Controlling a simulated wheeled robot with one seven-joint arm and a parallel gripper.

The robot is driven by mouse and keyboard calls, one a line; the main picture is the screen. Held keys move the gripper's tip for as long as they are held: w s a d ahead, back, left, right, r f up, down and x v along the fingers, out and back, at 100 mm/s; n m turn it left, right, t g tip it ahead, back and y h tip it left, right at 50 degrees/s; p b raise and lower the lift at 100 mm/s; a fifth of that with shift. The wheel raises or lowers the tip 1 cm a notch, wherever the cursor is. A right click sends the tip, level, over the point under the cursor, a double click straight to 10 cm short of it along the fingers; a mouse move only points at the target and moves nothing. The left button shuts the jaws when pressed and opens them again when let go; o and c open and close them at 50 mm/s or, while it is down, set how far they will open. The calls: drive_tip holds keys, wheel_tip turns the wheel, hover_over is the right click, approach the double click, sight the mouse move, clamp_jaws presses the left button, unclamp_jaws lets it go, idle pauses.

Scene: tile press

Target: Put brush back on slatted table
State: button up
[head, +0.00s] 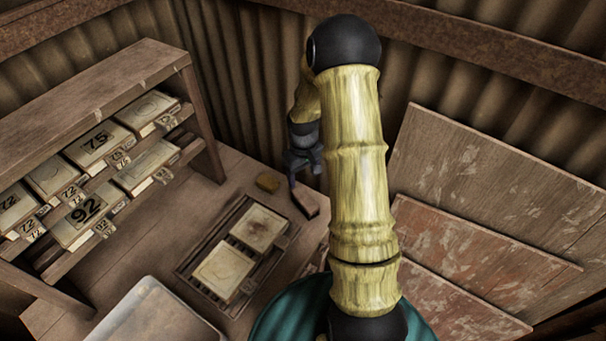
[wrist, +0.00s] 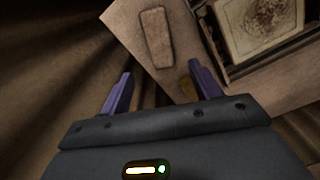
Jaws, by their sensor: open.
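My gripper (head: 304,172) is open and points down near the back of the wooden surface; it also shows in the wrist view (wrist: 160,78), with nothing between its fingers. A small brownish block, perhaps the brush (head: 306,204), lies just below and right of it in the head view. In the wrist view the block (wrist: 156,38) lies flat beyond the fingertips, apart from them. Bristles cannot be made out. A dark slatted frame (head: 204,252), perhaps the slatted table, bears two pale tiles. My arm hides part of the area to the right.
A yellowish sponge-like lump (head: 268,182) lies left of the gripper. A shelf (head: 150,62) with numbered tiles stands at the left. A pale tray (head: 152,312) is at the front. Large boards (head: 490,190) lean at the right, and corrugated walls close the back.

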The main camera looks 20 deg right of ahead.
drive_tip(key=s+a+r+m+t, duration=0.1)
drive_tip(key=s+a+r, duration=0.4)
drive_tip(key=s+r, duration=0.3)
drive_tip(key=s+a+r+m+t, duration=0.1)
drive_tip(key=s+a+r, duration=0.4)
drive_tip(key=s+r, duration=0.2)
drive_tip(key=shift+s+r+t, duration=0.3)
drive_tip(key=shift+s+r, duration=0.05)
drive_tip(key=shift+s, duration=0.3)
